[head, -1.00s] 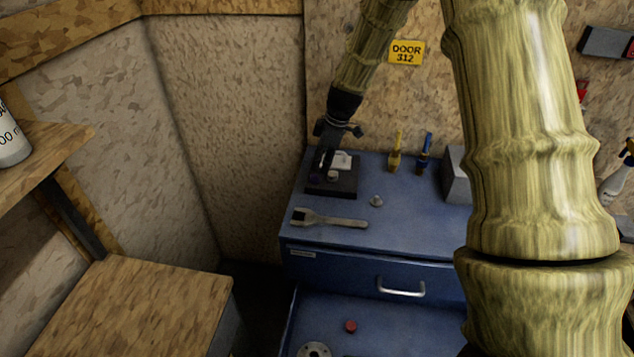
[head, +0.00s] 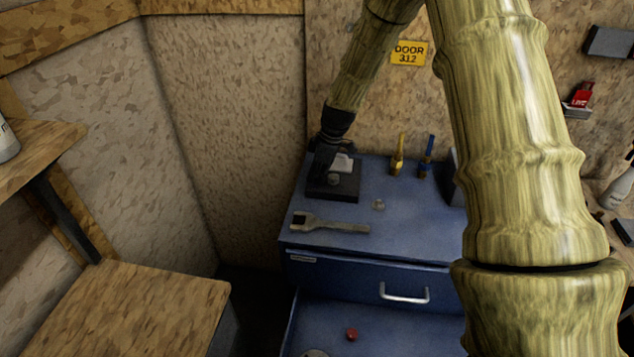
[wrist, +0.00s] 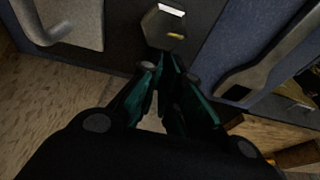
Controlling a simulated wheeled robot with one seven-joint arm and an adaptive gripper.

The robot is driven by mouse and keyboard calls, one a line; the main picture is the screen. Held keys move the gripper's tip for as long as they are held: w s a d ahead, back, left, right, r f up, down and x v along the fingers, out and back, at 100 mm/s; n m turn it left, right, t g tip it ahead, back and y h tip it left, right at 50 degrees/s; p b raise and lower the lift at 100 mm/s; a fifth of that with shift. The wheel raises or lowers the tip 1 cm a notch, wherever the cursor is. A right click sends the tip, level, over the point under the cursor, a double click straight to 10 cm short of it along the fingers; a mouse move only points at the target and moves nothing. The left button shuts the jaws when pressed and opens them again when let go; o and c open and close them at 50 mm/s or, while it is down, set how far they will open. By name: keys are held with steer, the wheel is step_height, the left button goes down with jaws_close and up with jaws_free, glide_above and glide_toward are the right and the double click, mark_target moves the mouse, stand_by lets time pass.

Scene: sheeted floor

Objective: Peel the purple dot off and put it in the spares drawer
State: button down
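My gripper (head: 322,171) points down at the left part of a black plate (head: 345,188) on the blue cabinet top. In the wrist view its two fingers (wrist: 167,58) converge, tips very close together over the dark plate (wrist: 120,62). I cannot tell whether they pinch anything. The purple dot is not visible now; the gripper covers the spot where a purplish patch showed earlier. A blue drawer front (head: 345,276) with a small unreadable label and a metal handle is shut. Below it an open drawer (head: 425,337) holds a red round piece (head: 352,334). I cannot read which is the spares drawer.
A grey spanner (head: 330,226) and a small grey piece (head: 378,204) lie in front of the plate. A yellow tool (head: 398,160) and a blue tool (head: 427,158) stand behind. A wooden surface (head: 130,310) is at left.

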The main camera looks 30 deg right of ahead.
steer(key=shift+w+a, duration=0.1)
steer(key=shift+w, duration=0.05)
steer(key=shift+r, duration=0.2)
steer(key=shift+r+p, duration=1.65)
steer(key=shift+r, duration=0.75)
stand_by(0.3)
steer(key=shift+r+p, duration=1.15)
steer(key=shift+r, duration=0.75)
